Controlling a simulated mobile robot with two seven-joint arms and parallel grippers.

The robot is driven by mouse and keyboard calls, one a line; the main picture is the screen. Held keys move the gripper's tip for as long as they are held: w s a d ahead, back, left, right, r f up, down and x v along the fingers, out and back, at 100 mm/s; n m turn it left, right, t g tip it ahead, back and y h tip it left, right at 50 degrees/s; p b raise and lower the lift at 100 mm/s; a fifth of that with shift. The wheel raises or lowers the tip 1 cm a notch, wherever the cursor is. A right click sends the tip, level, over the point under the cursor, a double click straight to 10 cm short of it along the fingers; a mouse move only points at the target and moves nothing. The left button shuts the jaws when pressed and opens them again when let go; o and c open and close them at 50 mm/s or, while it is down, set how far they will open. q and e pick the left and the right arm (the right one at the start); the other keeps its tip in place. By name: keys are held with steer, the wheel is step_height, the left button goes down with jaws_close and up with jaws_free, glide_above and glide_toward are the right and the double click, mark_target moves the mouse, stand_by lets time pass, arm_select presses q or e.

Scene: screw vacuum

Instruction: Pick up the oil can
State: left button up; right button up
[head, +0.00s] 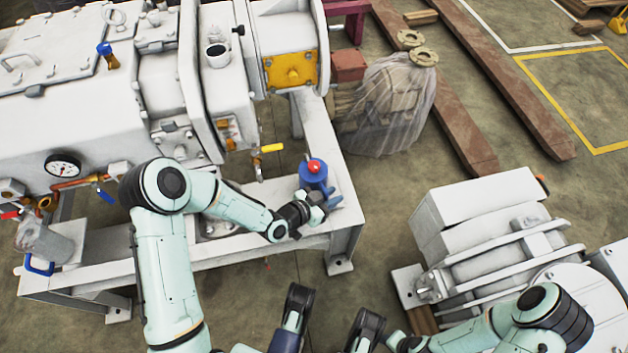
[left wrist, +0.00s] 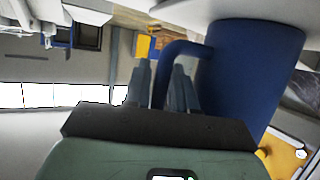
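The oil can (head: 313,175) is blue with a red top. It stands upright on the right end of the white machine frame. My left gripper (head: 318,207) is at the near side of the can. In the left wrist view, the blue can (left wrist: 250,75) fills the upper right, and its curved handle (left wrist: 182,50) runs down between the two grey fingers of my left gripper (left wrist: 163,90). The fingers lie close along both sides of the handle and look shut on it.
The white machine frame (head: 200,250) carries a large machine with a yellow-handled valve (head: 270,148) just left of the can. A wrapped bundle (head: 390,105) stands behind on the floor. A grey-white pump unit (head: 490,240) is at right. Floor between is clear.

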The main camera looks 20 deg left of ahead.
arm_select(q)
jaws_close()
stand_by(1.4)
